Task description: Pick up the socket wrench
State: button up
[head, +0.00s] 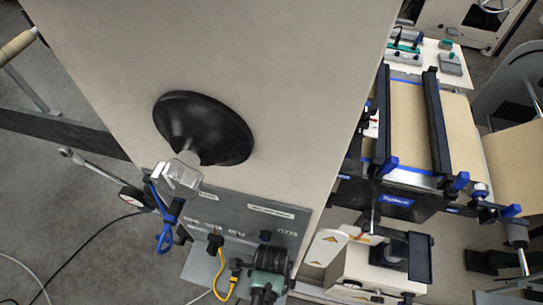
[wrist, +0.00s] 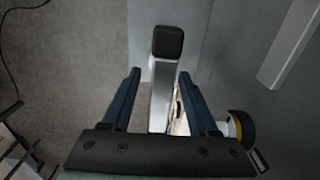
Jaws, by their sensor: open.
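My gripper (wrist: 158,78) is open in the wrist view, with one dark blue finger on each side. A silver bar (wrist: 160,102) with a black square end shows between the fingers. I cannot tell whether this bar is the socket wrench or whether a finger touches it. I cannot make out my gripper in the head view. There, a thin metal rod (head: 97,169) with a rounded end sticks out left of the large beige panel. I cannot tell whether it is the wrench. No socket wrench can be named with certainty.
The beige panel (head: 270,60) carries a black disc (head: 200,125) with a pale block in front. Below are a blue loop (head: 166,236) and a yellow cable (head: 218,270). A brown paper web (head: 408,125) runs at right. Grey floor (head: 60,225) with cables lies left.

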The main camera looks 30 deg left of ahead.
grip_shut()
jog(key=shift+r, duration=0.15)
dwell(0.4)
